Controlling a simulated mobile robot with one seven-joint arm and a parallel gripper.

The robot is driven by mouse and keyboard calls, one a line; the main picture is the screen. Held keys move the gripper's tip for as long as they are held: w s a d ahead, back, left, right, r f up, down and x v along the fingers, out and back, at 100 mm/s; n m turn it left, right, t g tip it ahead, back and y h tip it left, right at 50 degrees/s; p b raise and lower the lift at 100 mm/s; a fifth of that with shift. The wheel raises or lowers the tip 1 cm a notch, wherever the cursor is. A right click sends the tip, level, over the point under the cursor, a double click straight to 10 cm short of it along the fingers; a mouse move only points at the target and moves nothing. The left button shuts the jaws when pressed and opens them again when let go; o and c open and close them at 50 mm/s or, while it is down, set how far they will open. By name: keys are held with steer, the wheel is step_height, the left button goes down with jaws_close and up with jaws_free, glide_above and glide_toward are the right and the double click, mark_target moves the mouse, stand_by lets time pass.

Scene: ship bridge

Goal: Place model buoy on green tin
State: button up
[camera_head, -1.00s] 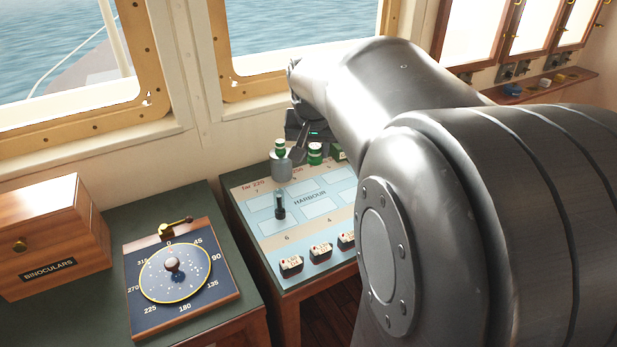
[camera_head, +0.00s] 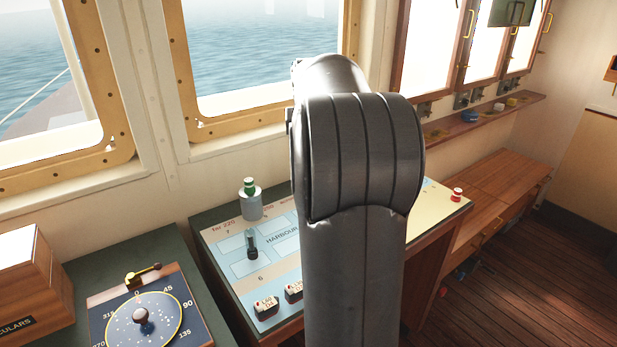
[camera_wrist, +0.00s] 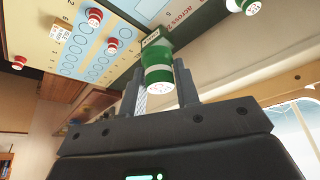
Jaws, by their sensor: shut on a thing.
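My gripper (camera_wrist: 160,88) shows in the wrist view, its two dark fingers shut on a green and white model buoy (camera_wrist: 158,74). A dark green thing with a pale label, seemingly the green tin (camera_wrist: 151,46), lies just beyond the buoy at the chart table's edge. The two overlap in this view, and I cannot tell whether they touch. In the head view my arm hides the gripper, the held buoy and the green tin.
Another green and white buoy (camera_head: 249,186) stands on a grey cylinder (camera_head: 251,206) on the chart table (camera_head: 225,262). A dark upright piece (camera_head: 251,242) stands nearby. Red and white buoys (camera_wrist: 112,46) stand on the chart's other side. Binocular box (camera_head: 35,290) at left; open floor (camera_head: 500,290) at right.

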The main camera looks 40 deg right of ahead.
steer(key=w+d+f, duration=0.2)
steer(key=d+f, duration=0.2)
steer(key=d, duration=0.3)
steer(key=w+d+f, duration=0.2)
steer(key=d+f, duration=0.1)
steer(key=d, duration=0.5)
steer(key=w+a+f, duration=0.2)
steer(key=w, duration=0.1)
steer(key=w+a+f, duration=0.2)
steer(key=w+f, duration=0.1)
steer(key=w+a+f, duration=0.1)
steer(key=w+f, duration=0.1)
steer(key=w, duration=0.2)
steer(key=shift+a+f, duration=0.25)
steer(key=shift+a, duration=0.15)
steer(key=shift+f, duration=1.95)
steer(key=shift+f, duration=0.1)
steer(key=o, duration=0.9)
steer(key=shift+o, duration=0.2)
